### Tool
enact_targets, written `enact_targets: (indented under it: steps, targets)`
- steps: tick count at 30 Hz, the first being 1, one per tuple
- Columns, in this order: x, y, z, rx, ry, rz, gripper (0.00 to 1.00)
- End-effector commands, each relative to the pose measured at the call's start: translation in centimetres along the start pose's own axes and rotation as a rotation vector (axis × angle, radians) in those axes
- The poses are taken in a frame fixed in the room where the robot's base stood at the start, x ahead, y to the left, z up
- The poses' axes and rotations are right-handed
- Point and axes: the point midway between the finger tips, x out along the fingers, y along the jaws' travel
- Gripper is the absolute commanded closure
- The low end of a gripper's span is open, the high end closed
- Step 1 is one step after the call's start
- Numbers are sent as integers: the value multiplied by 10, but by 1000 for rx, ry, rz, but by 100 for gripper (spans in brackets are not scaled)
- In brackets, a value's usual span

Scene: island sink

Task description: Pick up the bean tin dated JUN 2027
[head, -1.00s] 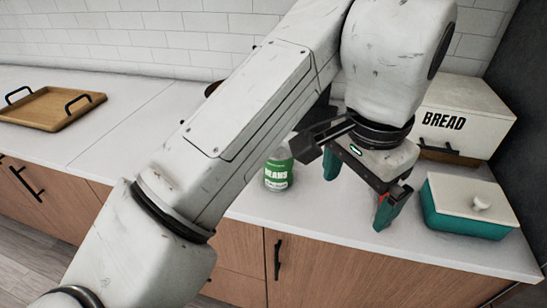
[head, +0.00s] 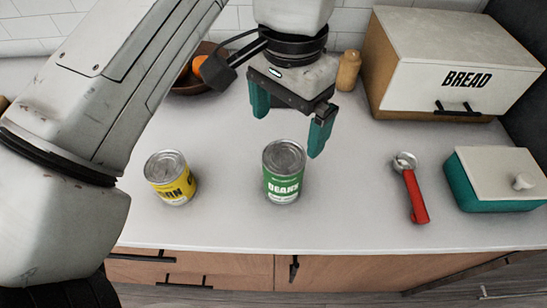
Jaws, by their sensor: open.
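A tin with a green label reading BEANS (head: 283,184) stands upright on the white counter. No date can be read on the side that shows. My gripper (head: 290,128) is open and empty, its teal fingers pointing down. In the picture it is just above the bean tin and appears to be behind it. I see no contact with the tin.
A yellow-labelled tin (head: 171,180) stands to the left. A red-handled tool (head: 413,190) lies to the right, beside a teal box with a pale lid (head: 500,188). A bread box (head: 440,75), a wooden shaker (head: 348,70) and a fruit bowl (head: 190,84) stand behind.

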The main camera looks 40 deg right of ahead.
Motion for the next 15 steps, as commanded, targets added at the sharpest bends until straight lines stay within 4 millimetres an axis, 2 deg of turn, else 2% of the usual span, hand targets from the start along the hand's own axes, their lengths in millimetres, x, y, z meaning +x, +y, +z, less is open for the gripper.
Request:
enact_targets:
  steps: [6, 15]
  targets:
    - [33, 0, 0, 0, 1, 2, 0]
    - [58, -1, 1, -1, 1, 1, 0]
